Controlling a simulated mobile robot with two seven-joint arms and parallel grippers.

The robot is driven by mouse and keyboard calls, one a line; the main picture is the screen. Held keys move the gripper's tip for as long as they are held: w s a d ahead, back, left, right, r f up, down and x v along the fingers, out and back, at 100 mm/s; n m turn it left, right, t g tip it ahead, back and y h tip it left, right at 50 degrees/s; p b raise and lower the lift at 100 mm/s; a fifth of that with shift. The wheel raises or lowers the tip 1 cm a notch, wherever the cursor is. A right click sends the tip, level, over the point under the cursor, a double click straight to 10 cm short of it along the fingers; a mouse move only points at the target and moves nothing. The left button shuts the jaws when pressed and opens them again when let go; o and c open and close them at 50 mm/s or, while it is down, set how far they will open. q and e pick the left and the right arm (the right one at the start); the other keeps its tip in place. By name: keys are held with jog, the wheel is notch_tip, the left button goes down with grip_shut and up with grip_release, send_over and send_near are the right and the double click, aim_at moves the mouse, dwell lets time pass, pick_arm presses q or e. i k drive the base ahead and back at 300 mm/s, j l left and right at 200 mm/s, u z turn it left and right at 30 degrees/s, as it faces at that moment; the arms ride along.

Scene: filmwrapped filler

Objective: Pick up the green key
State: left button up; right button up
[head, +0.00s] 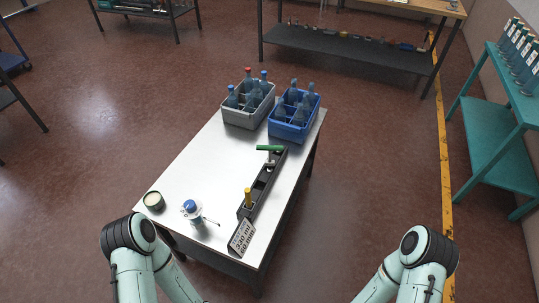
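The green key (269,148) is at the far end of a long black holder (262,185) on the white table. Its green bar lies crosswise over the holder and sticks out to the left; what is below the bar is hard to make out. A yellow upright piece (248,196) stands at the holder's near end. Only bent parts of my two arms show at the bottom left and bottom right. Both grippers are out of the picture, and nothing of mine touches the key.
A grey crate (248,120) and a blue crate (292,132) with bottles stand behind the key. A round tin (154,201), a blue-topped bottle (192,213) and a sign (242,238) are near the front. The white tabletop (205,165) left of the holder is clear.

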aim_at(270, 163)
jog(key=i+l+u, duration=0.15)
jog(key=l+u, duration=0.25)
jog(key=i+l+u, duration=0.1)
jog(key=l+u, duration=0.25)
jog(key=l, duration=0.25)
jog(key=i+l+u, duration=0.1)
jog(key=l+u, duration=0.75)
jog(key=i+l, duration=0.05)
jog(key=l, duration=0.05)
